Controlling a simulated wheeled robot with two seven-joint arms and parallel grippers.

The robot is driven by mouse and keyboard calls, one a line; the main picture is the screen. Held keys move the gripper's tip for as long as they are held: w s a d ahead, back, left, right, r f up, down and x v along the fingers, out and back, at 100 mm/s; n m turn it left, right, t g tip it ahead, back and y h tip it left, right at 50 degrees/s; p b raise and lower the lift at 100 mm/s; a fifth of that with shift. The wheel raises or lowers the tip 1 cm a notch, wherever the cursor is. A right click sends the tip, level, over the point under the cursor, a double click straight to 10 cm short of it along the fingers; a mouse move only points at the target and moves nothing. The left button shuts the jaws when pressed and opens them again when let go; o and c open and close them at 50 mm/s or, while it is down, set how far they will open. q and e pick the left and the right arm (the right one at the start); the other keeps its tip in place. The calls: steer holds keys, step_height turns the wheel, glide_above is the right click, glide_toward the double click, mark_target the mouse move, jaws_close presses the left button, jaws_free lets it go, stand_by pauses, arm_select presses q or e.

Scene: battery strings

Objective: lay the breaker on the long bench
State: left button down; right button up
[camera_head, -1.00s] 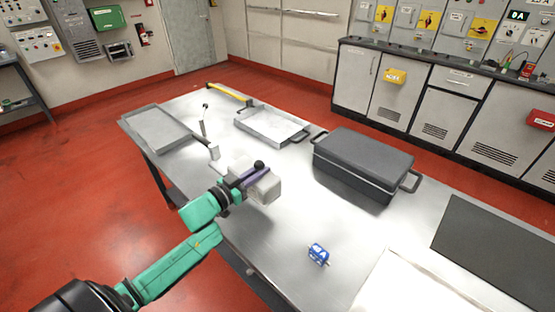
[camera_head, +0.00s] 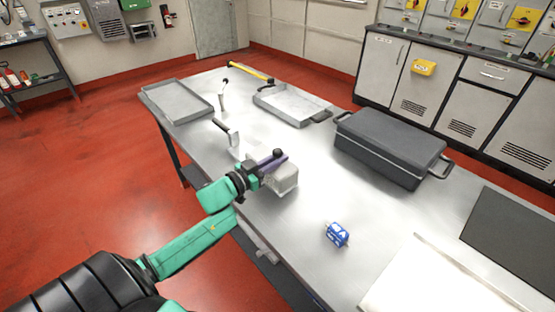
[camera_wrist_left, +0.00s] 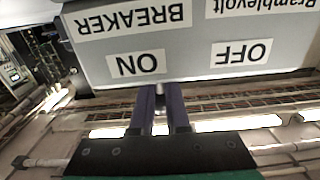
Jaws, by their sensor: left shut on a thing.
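The breaker is a pale grey box (camera_head: 286,179) at the end of my left arm, over the near side of the long steel bench (camera_head: 300,225). My left gripper (camera_head: 268,166) is shut on it. In the left wrist view the breaker (camera_wrist_left: 190,60) fills the upper part, with its labels BREAKER, ON and OFF upside down. The purple fingers (camera_wrist_left: 160,108) reach up to its lower edge. I cannot tell whether the breaker touches the bench top. My right gripper is not in view.
A dark grey case (camera_head: 390,147) stands right of the breaker. A small blue object (camera_head: 337,235) lies nearer me. Two shallow trays (camera_head: 178,101) (camera_head: 292,104) and some hand tools (camera_head: 226,130) lie further back. Bare steel lies between breaker, case and blue object.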

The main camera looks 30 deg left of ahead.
arm_select(q)
steer(key=shift+r, duration=0.2)
steer(key=shift+f, duration=0.45)
steer(key=c, duration=0.8)
jaws_free()
steer(key=shift+c, duration=0.2)
steer(key=shift+s+f, duration=0.1)
steer(key=shift+f, duration=0.15)
steer(key=v, duration=1.4)
steer(key=shift+s+r, duration=0.25)
